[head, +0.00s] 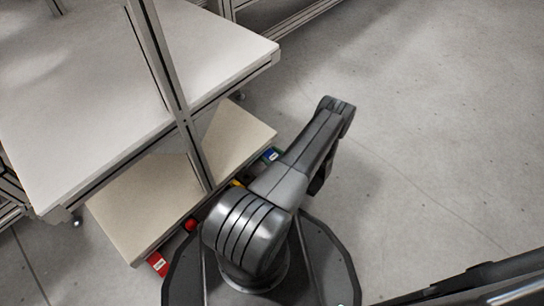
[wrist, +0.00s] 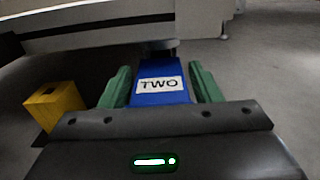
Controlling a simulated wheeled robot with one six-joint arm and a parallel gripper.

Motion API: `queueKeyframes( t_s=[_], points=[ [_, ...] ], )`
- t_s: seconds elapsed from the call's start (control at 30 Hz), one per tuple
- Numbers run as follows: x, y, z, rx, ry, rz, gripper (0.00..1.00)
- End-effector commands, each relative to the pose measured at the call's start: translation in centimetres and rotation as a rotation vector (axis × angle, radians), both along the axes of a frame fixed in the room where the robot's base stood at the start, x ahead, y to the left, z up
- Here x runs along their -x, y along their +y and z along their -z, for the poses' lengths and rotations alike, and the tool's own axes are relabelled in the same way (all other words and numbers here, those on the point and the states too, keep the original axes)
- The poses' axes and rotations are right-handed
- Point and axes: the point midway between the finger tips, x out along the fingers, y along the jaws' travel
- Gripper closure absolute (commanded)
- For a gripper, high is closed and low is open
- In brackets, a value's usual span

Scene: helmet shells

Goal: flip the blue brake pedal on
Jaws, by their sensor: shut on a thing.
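The blue brake pedal (wrist: 160,97) bears a white label reading TWO and is in the middle of the wrist view. My gripper (wrist: 160,71) has its two green fingers on either side of the pedal and is shut on it. In the head view the blue pedal (head: 271,155) shows at the lower shelf's right front corner, partly behind my arm. My gripper's fingers are hidden in the head view. The far end of the pedal, under the bench, is dark and hard to make out.
A yellow block-like part (wrist: 54,106) stands close to the left of my gripper. A red pedal (head: 158,264) and a red knob (head: 190,224) are along the front of the lower shelf (head: 128,207). A metal post (head: 172,75) rises there. Open floor lies to the right.

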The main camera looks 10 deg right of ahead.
Motion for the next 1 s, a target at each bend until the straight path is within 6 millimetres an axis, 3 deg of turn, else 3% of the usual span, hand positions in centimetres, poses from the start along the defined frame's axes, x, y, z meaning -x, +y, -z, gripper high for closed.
queueKeyframes(
  t_s=[0.37,0.4,0.5,0.83,1.0],
  points=[
    [0.0,0.0,0.0,0.001,0.001,0.0,0.84],
    [0.0,0.0,0.0,0.001,0.001,0.0,0.41],
    [0.0,0.0,0.0,0.001,0.001,0.0,0.22],
    [0.2,-0.2,0.0,0.0,0.0,0.001,0.22],
    [1.7,-1.4,-0.1,0.0,0.001,0.005,0.22]
  ],
)
